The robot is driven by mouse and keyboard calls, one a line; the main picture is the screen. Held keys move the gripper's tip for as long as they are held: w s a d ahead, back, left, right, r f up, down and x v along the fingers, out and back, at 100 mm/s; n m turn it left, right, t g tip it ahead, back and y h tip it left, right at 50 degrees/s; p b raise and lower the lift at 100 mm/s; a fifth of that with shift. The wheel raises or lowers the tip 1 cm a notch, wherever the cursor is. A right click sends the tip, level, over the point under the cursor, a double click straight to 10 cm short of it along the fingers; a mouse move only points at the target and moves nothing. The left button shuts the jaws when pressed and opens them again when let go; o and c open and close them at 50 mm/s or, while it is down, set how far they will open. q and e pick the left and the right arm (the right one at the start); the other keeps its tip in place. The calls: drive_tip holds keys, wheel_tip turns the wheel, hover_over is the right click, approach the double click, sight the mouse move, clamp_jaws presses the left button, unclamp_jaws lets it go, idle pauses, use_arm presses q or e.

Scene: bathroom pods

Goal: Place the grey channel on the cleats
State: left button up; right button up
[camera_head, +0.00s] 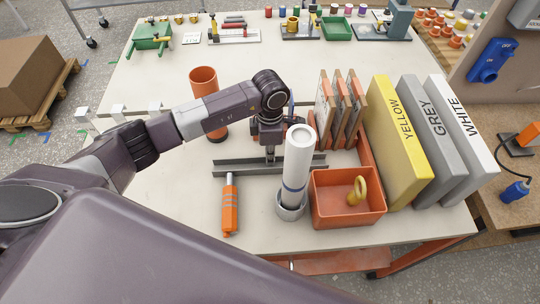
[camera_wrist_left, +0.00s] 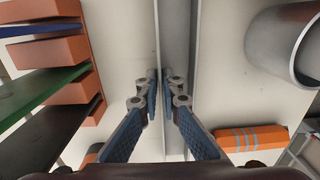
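The grey channel (camera_head: 235,167) is a long metal profile lying on the near table, running left to right; in the wrist view it (camera_wrist_left: 178,35) runs up the middle. My left gripper (camera_head: 270,158) points down at it. In the wrist view, my left gripper's fingertips (camera_wrist_left: 162,76) are close together, one on each side of a thin channel wall, and look shut on it. Small white upright pieces (camera_head: 118,110) stand in a row at the table's left edge; they may be the cleats. The arm hides part of that area. My right gripper is out of view.
Yellow (camera_head: 398,138), grey and white binders stand at right.

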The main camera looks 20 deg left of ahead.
use_arm(q)
drive_tip(key=o, duration=0.3)
